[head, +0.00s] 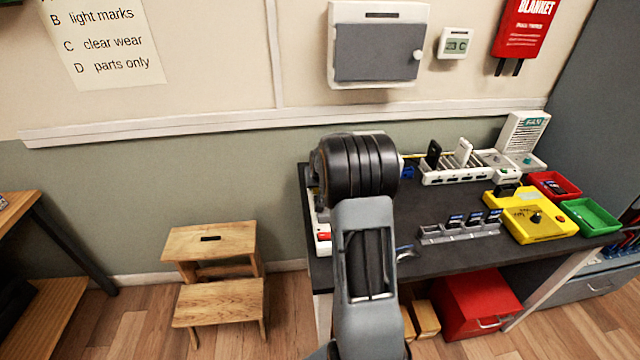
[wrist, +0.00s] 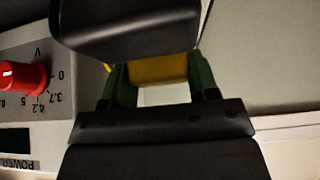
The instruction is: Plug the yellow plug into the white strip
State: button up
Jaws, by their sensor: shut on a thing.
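In the wrist view my gripper (wrist: 160,82) is shut on the yellow plug (wrist: 158,69), which sits between its two green fingers. A pale patch shows just beyond the plug, between the fingers; I cannot tell whether it is the white strip. I also cannot tell whether the plug touches anything. A thin yellow cord (head: 412,156) shows just right of my arm at the back of the table.
A power supply with a red knob (wrist: 22,76) is close on the left in the wrist view. On the dark table (head: 440,205) stand a white slotted rack (head: 455,177), a grey phone rack (head: 460,234), a yellow device (head: 535,218), and red (head: 553,184) and green trays (head: 590,214).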

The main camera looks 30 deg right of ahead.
jog(key=shift+s+a+f+b, duration=0.15)
jog(key=shift+f+b, duration=0.2)
jog(key=shift+f, duration=0.2)
